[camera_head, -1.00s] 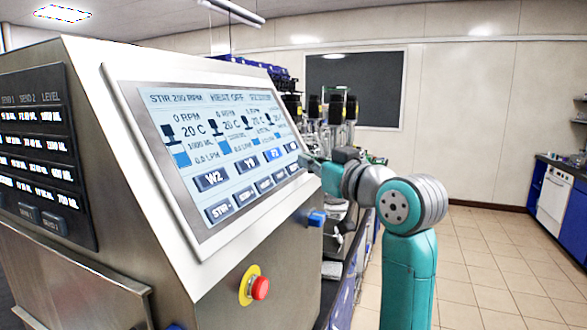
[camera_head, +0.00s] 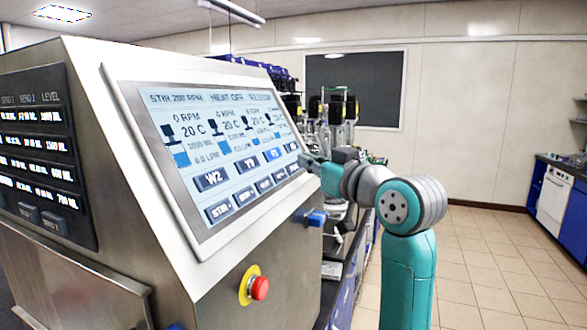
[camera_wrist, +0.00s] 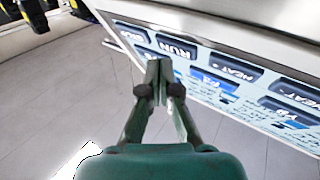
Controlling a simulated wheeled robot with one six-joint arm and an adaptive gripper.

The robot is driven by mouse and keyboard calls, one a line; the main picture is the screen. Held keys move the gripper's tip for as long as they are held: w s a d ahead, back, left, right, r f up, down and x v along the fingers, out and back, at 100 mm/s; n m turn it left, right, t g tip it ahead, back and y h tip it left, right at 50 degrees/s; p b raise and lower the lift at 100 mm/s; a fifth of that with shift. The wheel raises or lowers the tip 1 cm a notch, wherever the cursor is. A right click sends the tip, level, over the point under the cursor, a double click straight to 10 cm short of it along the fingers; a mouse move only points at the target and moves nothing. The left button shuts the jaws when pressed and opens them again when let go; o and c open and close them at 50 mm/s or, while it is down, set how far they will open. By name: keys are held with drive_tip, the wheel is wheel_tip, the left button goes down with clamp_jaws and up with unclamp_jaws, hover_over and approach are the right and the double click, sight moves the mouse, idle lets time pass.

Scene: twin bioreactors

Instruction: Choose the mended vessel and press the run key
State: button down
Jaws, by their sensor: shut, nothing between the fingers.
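The tilted touch panel (camera_head: 225,150) shows several vessel columns and two rows of keys. Vessel keys W2 (camera_head: 211,180) and Y9 (camera_head: 245,166) are dark blue; a third vessel key (camera_head: 273,154) is brighter blue, its label blurred. In the wrist view the panel appears upside down, with the RUN key (camera_wrist: 178,49) just beyond the fingertips and the brighter key (camera_wrist: 213,84) to their right. My gripper (camera_wrist: 160,64) is shut and empty. Its tips overlap the panel's edge near the RUN key; I cannot tell whether they touch. In the head view my gripper (camera_head: 308,162) is at the panel's right edge.
A red emergency button (camera_head: 260,288) and a blue knob (camera_head: 316,218) stick out from the console's front. A dark readout board (camera_head: 40,160) is on its left side. Glass vessels (camera_head: 335,120) stand behind my arm. The tiled floor (camera_head: 490,270) at right is clear.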

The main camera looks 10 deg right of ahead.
drive_tip(key=shift+w+a+f, duration=0.2)
drive_tip(key=shift+a, duration=0.1)
drive_tip(key=shift+w+a+f, duration=0.2)
drive_tip(key=shift+a, duration=0.05)
idle(0.9)
drive_tip(key=shift+s+d+r, duration=0.45)
drive_tip(key=shift+d, duration=0.1)
idle(0.5)
drive_tip(key=shift+s+d+r, duration=0.65)
drive_tip(key=shift+d, duration=0.25)
drive_tip(key=shift+s+d+r, duration=0.6)
drive_tip(key=shift+d, duration=0.25)
